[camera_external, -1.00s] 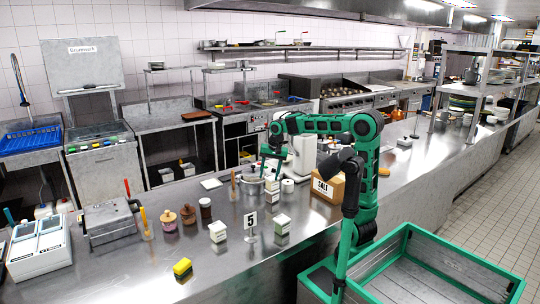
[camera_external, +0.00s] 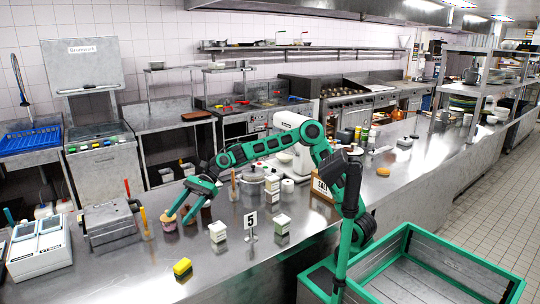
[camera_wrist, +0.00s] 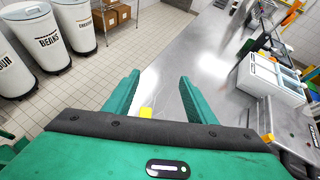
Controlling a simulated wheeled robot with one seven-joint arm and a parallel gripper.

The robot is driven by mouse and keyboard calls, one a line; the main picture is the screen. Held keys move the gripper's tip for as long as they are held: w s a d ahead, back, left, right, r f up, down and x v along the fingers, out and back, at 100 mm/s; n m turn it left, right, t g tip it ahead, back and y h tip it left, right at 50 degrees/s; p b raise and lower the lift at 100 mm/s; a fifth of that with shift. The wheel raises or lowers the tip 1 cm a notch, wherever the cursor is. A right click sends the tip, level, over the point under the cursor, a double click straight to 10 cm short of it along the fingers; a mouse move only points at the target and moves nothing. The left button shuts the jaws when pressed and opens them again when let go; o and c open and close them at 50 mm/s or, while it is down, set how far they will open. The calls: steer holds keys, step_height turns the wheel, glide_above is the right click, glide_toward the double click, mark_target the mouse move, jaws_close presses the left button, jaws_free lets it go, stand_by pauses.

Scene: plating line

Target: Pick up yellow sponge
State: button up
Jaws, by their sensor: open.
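The yellow sponge (camera_external: 182,267) lies on the metal counter (camera_external: 130,272) near its front edge, in the lower left of the external view. In the wrist view a small part of the yellow sponge (camera_wrist: 146,112) shows between the fingers, low and partly hidden by my gripper's body. My gripper (camera_external: 176,217) is open and empty. The two green fingers (camera_wrist: 158,82) stand apart in the wrist view.
A pink-lidded jar (camera_external: 169,222) stands by my gripper. White boxes (camera_external: 218,231) and a number 5 sign (camera_external: 250,222) stand to the right. A grey metal appliance (camera_external: 107,220) and a white scale (camera_external: 40,245) are to the left. The counter around the sponge is clear.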

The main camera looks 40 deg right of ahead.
steer(key=s+a+r, duration=0.1)
glide_toward(176, 271)
steer(key=a+f, duration=0.1)
steer(key=s+a+f, duration=0.1)
steer(key=a, duration=0.1)
steer(key=shift+f+m+g+y, duration=0.1)
steer(key=shift+m+g+y, duration=0.2)
steer(key=shift+g, duration=0.1)
steer(key=shift+a+f, duration=0.1)
steer(key=shift+f, duration=0.2)
steer(key=shift+r+x, duration=0.1)
steer(key=shift+x, duration=1.7)
steer(key=shift+r+x, duration=0.15)
steer(key=shift+x, duration=1.65)
steer(key=shift+a, duration=0.1)
steer(key=c, duration=1.1)
